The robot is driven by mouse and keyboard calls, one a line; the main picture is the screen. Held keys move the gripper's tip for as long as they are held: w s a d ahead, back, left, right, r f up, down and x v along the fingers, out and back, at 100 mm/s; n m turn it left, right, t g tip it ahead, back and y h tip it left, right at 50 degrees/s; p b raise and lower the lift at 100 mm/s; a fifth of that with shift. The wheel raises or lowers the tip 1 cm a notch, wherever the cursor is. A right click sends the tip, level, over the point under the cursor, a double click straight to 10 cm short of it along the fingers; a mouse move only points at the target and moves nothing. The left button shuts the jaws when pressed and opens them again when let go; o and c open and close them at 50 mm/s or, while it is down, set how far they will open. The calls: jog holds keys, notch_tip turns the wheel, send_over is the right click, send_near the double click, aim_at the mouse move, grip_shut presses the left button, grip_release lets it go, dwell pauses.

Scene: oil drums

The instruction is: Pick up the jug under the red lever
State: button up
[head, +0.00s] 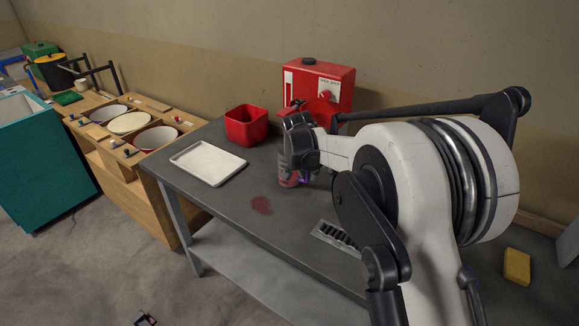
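A red dispenser box (328,84) with a black cap, a white label and a red knob stands at the back of the grey table (225,205). A small pinkish-grey vessel (286,174), likely the jug, stands on the table in front of the box. My arm and gripper (303,150) cover its right side and top. My gripper is at or just above the vessel. Its fingers are largely hidden behind my own wrist, so contact and opening cannot be made out. The red lever is not clearly visible behind my gripper.
A red bin (247,126) and a white tray (208,162) sit left of the vessel. A wooden bench (130,185) with round drum openings adjoins the table's left.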

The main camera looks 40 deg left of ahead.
jog(key=shift+w+f, duration=0.1)
jog(key=shift+f, duration=0.25)
grip_shut()
jog(key=shift+r, duration=0.15)
